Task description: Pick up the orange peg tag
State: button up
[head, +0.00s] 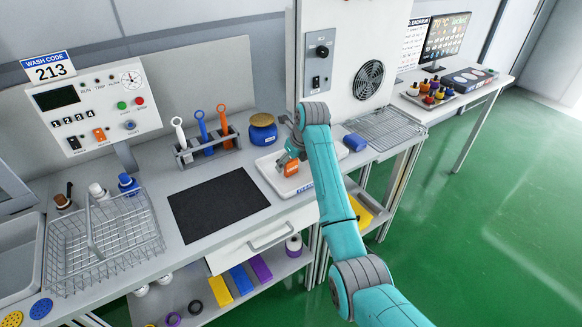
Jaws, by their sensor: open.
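A small orange piece with a pale mark (291,169), which looks like the orange peg tag, is at the white tray (270,177) on the bench. My gripper (287,160) is open and points down right above and beside the orange piece, partly hidden by my teal arm. I cannot tell whether the fingers touch it or stand around it.
A rack (207,152) of white, blue and orange tools stands behind the black mat (218,208). A wire basket (105,245) is at left.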

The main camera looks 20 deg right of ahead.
jog(key=shift+f, duration=0.1)
jog(key=shift+c, duration=0.2)
jog(key=c, duration=1.1)
notch_tip(320, 180, up, 10)
